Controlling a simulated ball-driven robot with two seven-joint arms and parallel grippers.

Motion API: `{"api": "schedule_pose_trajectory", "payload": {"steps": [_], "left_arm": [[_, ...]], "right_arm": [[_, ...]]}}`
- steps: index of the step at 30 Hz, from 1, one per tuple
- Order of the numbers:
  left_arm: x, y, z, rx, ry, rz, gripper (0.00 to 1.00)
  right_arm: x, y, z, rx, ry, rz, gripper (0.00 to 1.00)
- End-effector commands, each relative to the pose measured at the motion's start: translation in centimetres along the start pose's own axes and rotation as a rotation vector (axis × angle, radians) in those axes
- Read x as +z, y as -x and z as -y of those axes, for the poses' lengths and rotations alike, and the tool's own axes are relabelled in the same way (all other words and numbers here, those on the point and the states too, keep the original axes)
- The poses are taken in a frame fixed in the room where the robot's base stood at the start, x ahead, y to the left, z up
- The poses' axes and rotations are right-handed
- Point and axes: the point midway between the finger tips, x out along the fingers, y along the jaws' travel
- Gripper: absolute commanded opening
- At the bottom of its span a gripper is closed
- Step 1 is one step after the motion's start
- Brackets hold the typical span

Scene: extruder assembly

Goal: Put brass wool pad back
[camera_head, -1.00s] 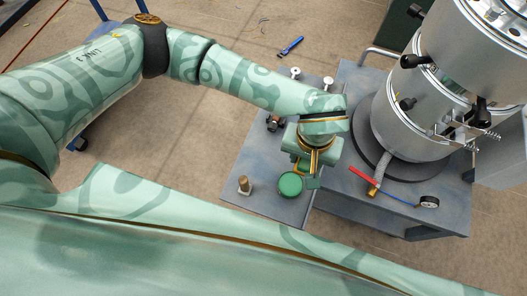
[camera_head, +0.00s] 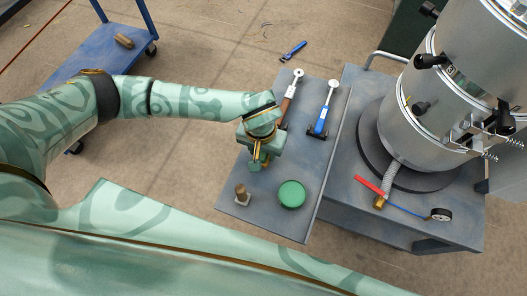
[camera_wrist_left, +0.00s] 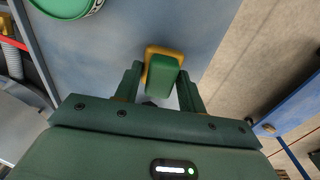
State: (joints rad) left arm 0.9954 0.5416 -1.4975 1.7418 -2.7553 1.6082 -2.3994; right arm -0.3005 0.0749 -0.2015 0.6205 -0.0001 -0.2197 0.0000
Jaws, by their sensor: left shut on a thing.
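My left gripper (camera_head: 257,163) is over the left part of the grey table (camera_head: 265,215). It is shut on a small green block with a yellow layer, which looks like the brass wool pad (camera_wrist_left: 165,70). In the left wrist view the pad sits between the two fingers (camera_wrist_left: 160,88). In the head view the gripper mostly hides it. I cannot tell whether the pad touches the table. My right gripper is not in view.
A blue-handled tool (camera_head: 323,115) and a brown-handled tool (camera_head: 287,105) lie behind. The metal extruder (camera_head: 425,120) stands right. A blue cart (camera_head: 95,62) is back left.

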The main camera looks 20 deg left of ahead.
Motion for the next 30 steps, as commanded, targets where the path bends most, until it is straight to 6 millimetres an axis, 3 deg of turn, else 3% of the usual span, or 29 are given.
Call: {"api": "schedule_pose_trajectory", "payload": {"steps": [1,2,13,14,15,16,25,30], "left_arm": [[0.2,-1.5,0.0,0.000,0.003,0.008,0.04],[0.2,-1.8,0.0,0.000,0.003,0.007,0.04],[0.1,-1.8,0.0,-0.001,0.001,0.001,0.04],[0.1,-1.8,0.0,0.000,0.001,0.001,0.48],[0.1,-1.7,0.0,0.000,0.001,0.001,0.59],[0.1,-1.7,0.0,0.000,0.001,0.001,0.62],[0.1,-1.5,0.0,0.000,0.001,0.001,0.62],[-0.1,1.4,0.0,-0.001,-0.002,-0.007,0.62]], "right_arm": [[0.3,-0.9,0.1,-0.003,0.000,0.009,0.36],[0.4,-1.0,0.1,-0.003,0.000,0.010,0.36],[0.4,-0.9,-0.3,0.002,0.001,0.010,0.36],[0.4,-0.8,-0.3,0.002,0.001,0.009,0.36],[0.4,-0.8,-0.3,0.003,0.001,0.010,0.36],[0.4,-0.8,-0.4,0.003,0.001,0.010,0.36],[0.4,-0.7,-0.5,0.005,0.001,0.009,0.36],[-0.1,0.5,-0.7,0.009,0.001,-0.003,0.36]]}}
